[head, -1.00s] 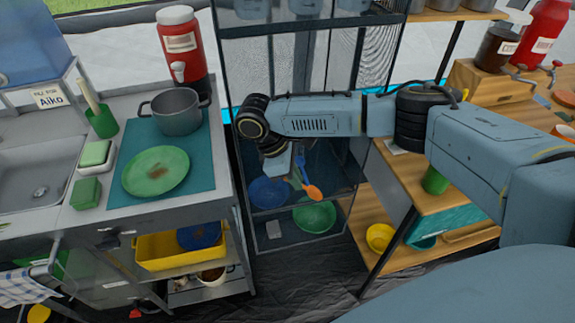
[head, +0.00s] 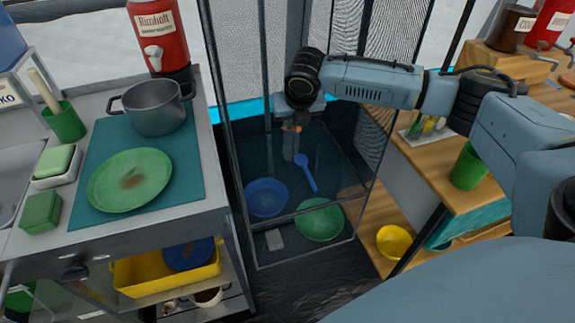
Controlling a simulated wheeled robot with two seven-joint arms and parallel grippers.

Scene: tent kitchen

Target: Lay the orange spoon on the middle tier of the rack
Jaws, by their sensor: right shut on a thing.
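The rack (head: 234,165) stands in the middle of the head view, with dark posts and mesh sides. A tier inside it (head: 325,165) carries a blue spoon (head: 308,174) and a blue bowl (head: 266,198). My right gripper (head: 291,123) is inside the rack, pointing down above the blue spoon. The rest of the spoon is hidden or seen end-on. I cannot tell its exact height above the tier. My left gripper is not in view.
A green bowl (head: 320,222) sits low in the rack. The counter at left holds a grey pot (head: 155,108) and a green plate (head: 130,180). The wooden shelf at right carries a green cup (head: 468,167) and a yellow bowl (head: 393,242).

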